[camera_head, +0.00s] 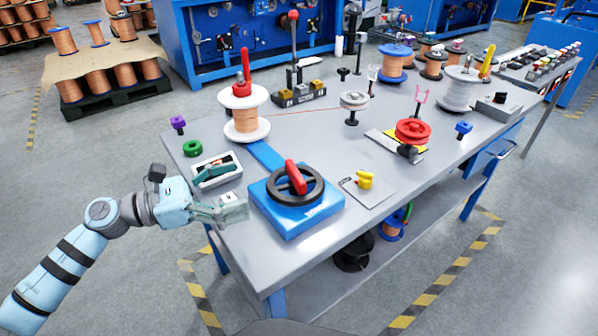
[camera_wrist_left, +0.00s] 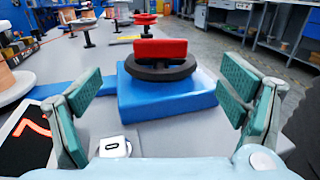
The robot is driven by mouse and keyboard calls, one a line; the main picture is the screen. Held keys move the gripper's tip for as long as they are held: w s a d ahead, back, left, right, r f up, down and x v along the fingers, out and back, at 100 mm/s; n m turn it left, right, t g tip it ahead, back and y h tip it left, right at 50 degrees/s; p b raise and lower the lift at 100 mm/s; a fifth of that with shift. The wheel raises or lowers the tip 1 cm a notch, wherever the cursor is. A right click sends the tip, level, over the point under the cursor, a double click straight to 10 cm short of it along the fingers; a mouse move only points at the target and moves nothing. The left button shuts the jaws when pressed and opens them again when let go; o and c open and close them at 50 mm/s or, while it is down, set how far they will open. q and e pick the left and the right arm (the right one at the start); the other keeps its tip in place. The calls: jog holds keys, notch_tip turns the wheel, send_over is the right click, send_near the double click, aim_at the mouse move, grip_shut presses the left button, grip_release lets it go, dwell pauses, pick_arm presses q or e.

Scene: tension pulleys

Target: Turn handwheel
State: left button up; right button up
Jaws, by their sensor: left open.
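The handwheel (camera_head: 313,186) is a black ring with a red bar grip (camera_head: 296,177) across it, mounted on a blue box (camera_head: 318,215) near the table's front left. In the left wrist view the black wheel (camera_wrist_left: 160,71) and its red bar (camera_wrist_left: 160,50) stand straight ahead. My left gripper (camera_head: 236,212) is at the table's left edge, left of the blue box and apart from the wheel. In the wrist view its two green-padded fingers (camera_wrist_left: 166,98) are spread wide with nothing between them. My right gripper does not show in either view.
A copper spool (camera_head: 246,125) stands at the back left. A plate with a yellow knob (camera_head: 365,180) is right of the blue box. A white tag (camera_wrist_left: 111,147) lies near my gripper.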

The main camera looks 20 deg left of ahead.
aim_at(291, 172)
pick_arm(q)
jog(key=x, duration=0.2)
jog(key=r+x, duration=0.1)
jog(key=x, duration=0.1)
jog(key=shift+d, duration=0.25)
jog(key=x, duration=0.5)
jog(key=f+x, duration=0.1)
jog(key=x, duration=0.1)
jog(key=shift+w+d, duration=0.25)
jog(key=shift+w, duration=0.1)
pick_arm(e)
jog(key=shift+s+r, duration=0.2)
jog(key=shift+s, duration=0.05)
